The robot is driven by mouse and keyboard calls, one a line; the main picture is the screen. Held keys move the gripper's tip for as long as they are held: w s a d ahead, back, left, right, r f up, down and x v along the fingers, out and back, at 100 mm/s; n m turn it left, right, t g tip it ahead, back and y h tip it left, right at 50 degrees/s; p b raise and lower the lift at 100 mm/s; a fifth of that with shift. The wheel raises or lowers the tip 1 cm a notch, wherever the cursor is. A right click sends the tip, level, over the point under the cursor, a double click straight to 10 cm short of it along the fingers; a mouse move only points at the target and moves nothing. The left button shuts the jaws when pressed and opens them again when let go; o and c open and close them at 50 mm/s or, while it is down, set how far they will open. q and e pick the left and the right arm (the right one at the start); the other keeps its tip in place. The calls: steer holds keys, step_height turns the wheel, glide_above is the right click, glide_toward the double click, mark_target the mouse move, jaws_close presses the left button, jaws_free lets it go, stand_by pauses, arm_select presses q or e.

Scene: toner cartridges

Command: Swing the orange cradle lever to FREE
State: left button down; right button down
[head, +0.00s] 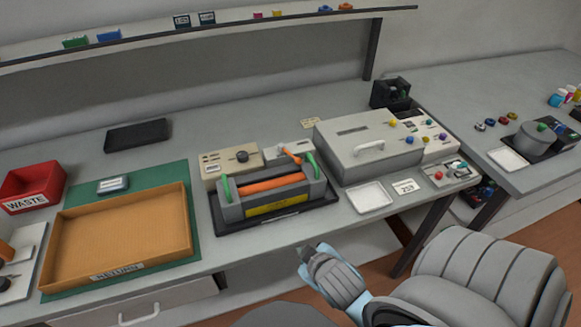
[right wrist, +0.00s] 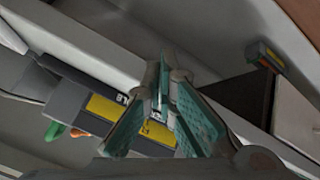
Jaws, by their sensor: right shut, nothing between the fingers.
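The grey cradle (head: 272,205) sits on a black base in the middle of the table, with an orange cylinder (head: 268,184) lying in it and green end handles (head: 313,163). The orange lever (head: 290,154) stands tilted at the cradle's back right, by a small pale plate whose lettering is too small to read. My right gripper (head: 308,249) is shut and empty, in front of and below the cradle, apart from it. In the right wrist view its fingers (right wrist: 166,85) meet in front of the cradle's yellow label (right wrist: 108,110). My left gripper is not in view.
A white tray (head: 369,197) lies front right. A wooden tray (head: 118,268) and red waste bin (head: 32,185) are at left.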

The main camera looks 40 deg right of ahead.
mark_target(290, 154)
steer(key=w+d+r+n+t+h, duration=0.1)
steer(key=w+r+n+t+h, duration=0.1)
steer(key=w+r+t, duration=0.45)
steer(key=w+d+r+n+t+h, duration=0.1)
steer(key=w+r+n, duration=0.2)
steer(key=r, duration=0.6)
steer(key=x, duration=1)
steer(key=shift+s+d+f, duration=0.1)
steer(key=shift+d+f, duration=0.05)
steer(key=shift+d, duration=0.15)
steer(key=shift+s+d+f+h+b, duration=0.15)
steer(key=shift+d+f+b, duration=0.15)
steer(key=shift+d+f, duration=0.15)
steer(key=shift+s+d+f+h+b, duration=0.15)
steer(key=shift+d+f+b, duration=0.15)
steer(key=shift+d, duration=0.25)
steer(key=shift+s+d+f+m, duration=0.2)
steer(key=shift+d+m, duration=0.1)
steer(key=shift+d, duration=0.15)
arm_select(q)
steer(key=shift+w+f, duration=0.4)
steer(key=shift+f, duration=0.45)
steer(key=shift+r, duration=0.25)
arm_select(e)
steer(key=shift+s+d, duration=0.2)
steer(key=shift+d, duration=0.4)
arm_select(q)
steer(key=shift+p, duration=0.3)
